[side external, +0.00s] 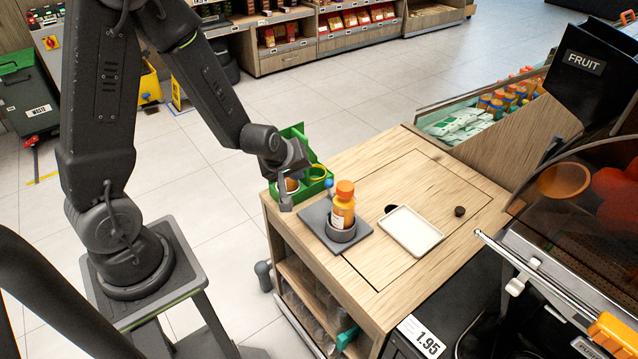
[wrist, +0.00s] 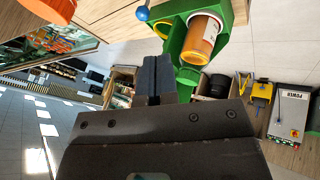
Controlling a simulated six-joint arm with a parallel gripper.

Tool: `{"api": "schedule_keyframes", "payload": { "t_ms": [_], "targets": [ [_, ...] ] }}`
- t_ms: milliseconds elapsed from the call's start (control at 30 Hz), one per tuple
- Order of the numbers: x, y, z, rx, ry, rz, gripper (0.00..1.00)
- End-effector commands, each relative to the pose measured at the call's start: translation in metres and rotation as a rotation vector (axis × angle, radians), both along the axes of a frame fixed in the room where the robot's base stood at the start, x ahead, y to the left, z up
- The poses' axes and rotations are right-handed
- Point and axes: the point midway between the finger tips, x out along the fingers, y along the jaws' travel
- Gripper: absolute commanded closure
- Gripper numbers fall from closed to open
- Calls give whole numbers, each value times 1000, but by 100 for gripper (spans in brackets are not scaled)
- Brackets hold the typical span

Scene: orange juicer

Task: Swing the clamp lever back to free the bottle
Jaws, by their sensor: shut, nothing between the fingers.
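The orange-capped bottle (side external: 342,212) stands upright in a dark round holder (side external: 341,235) on a grey plate (side external: 364,240). The clamp lever's blue ball knob (side external: 328,183) shows just behind and left of the bottle; its arm is mostly hidden there. In the wrist view the blue knob (wrist: 142,13) is at the top, on a thin rod, apart from my fingers. My gripper (side external: 286,206) is shut and empty, pointing down left of the plate and in front of the green caddy. Its closed fingers (wrist: 154,78) show in the wrist view.
The wooden top (side external: 400,170) behind the tray is clear.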

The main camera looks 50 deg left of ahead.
Motion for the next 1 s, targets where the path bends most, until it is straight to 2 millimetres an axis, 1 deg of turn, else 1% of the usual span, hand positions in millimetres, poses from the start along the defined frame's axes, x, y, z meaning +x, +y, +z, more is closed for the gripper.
{"api": "schedule_keyframes", "payload": {
  "t_ms": [33, 100, 200, 667, 833, 1000],
  "targets": [
    [-1, 4, -9, -2, 2, 29, 100],
    [-1, 9, -16, -1, -3, 60, 100],
    [-2, 13, -22, 0, -8, 87, 100],
    [0, 14, -25, 1, -10, 92, 100],
    [8, 19, -39, 0, -7, 93, 100],
    [22, 25, -63, 0, -6, 92, 100]
  ]
}}
